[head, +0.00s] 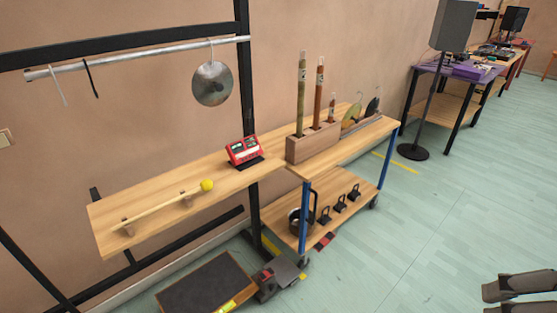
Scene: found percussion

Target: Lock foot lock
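A wheeled wooden cart (335,165) with blue posts stands against a black frame. Low at the cart's near end, a small red and black part (323,241) sits close to the floor. A grey pedal-like block with a red patch (278,277) lies on the floor by the frame's foot. I cannot tell which of the two is the foot lock, or whether it is locked. My gripper (520,297) shows at the bottom right corner, its two dark fingers apart and nothing between them. It is far from the cart and touches nothing visible.
A dark mat-topped platform (206,286) lies on the floor at the bottom. The frame's shelf (165,190) carries a yellow-headed mallet (206,186) and a red device (243,151). A speaker stand (413,151) stands farther right. The floor (430,240) right of the cart is clear.

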